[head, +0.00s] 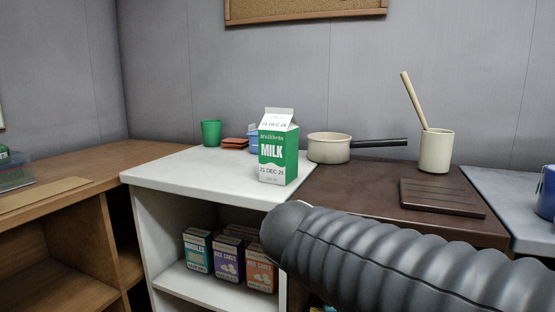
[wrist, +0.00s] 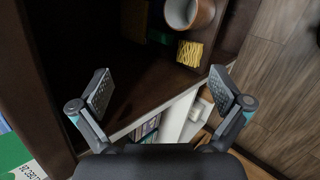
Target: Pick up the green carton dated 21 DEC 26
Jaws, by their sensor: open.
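The green carton (head: 275,150) stands upright on the white counter, left of centre in the head view. It has a white gabled top, the word MILK and the date 21 DEC 26 on its front. In the wrist view, part of a green carton with a white date label (wrist: 20,160) shows at the lower left edge. My gripper (wrist: 166,90) is open and empty in the wrist view, its two fingers wide apart, with the carton outside them to the left. In the head view my dark ribbed arm crosses the lower right, and the fingers are not visible.
A cream pan (head: 328,149) stands behind the carton to the right, its handle pointing right. A cream utensil pot (head: 435,152) and a slatted dark board (head: 440,197) sit on the brown counter. A green cup (head: 211,133) stands behind left. Several boxes (head: 228,255) fill the shelf below.

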